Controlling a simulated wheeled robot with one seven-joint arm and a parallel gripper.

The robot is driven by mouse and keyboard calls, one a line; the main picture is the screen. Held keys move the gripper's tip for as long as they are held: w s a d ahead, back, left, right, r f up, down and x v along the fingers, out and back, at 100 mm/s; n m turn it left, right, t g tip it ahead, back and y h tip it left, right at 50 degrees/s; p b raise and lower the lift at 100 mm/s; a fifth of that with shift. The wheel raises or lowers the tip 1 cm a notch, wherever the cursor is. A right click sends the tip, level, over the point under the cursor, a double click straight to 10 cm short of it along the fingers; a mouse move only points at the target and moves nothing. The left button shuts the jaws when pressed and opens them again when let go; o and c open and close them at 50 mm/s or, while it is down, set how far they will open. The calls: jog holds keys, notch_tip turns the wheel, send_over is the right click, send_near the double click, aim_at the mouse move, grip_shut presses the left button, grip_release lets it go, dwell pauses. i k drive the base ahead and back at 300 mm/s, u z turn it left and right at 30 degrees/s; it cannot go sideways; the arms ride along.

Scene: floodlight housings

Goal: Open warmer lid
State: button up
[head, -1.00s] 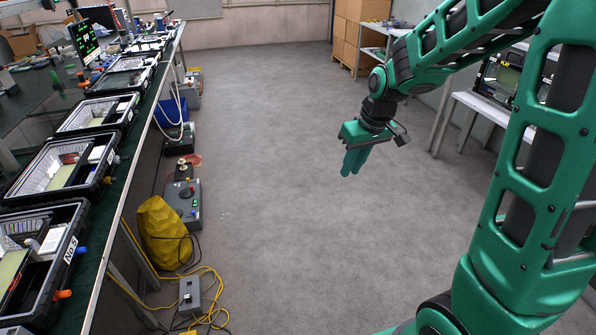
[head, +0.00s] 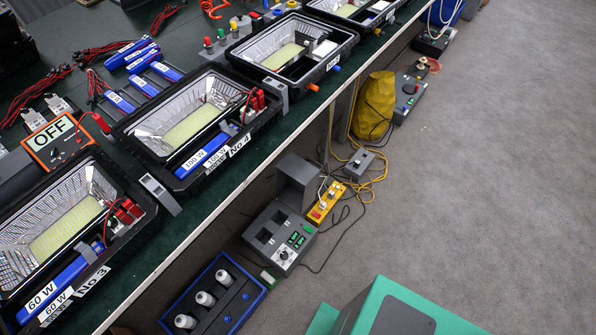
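A grey device with square dark wells, green displays and a dial, which looks like the warmer (head: 268,236), sits on the floor below the bench. My gripper is out of view. Only a green part of my own body shows at the bottom right.
A blue tray (head: 238,318) with white bottles lies in front of the device. A yellow switch box (head: 325,202), a grey box (head: 358,165), cables and a yellow bag (head: 374,106) are behind it. The bench (head: 228,183) with floodlight housings overhangs at left. The floor (head: 480,160) at right is clear.

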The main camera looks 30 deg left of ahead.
aim_at(299, 181)
jog(key=u, duration=0.45)
jog(key=k, duration=1)
jog(key=u, duration=0.1)
jog(key=i, duration=0.45)
jog(key=z, duration=0.6)
jog(key=i, duration=1.35)
jog(key=u, duration=0.6)
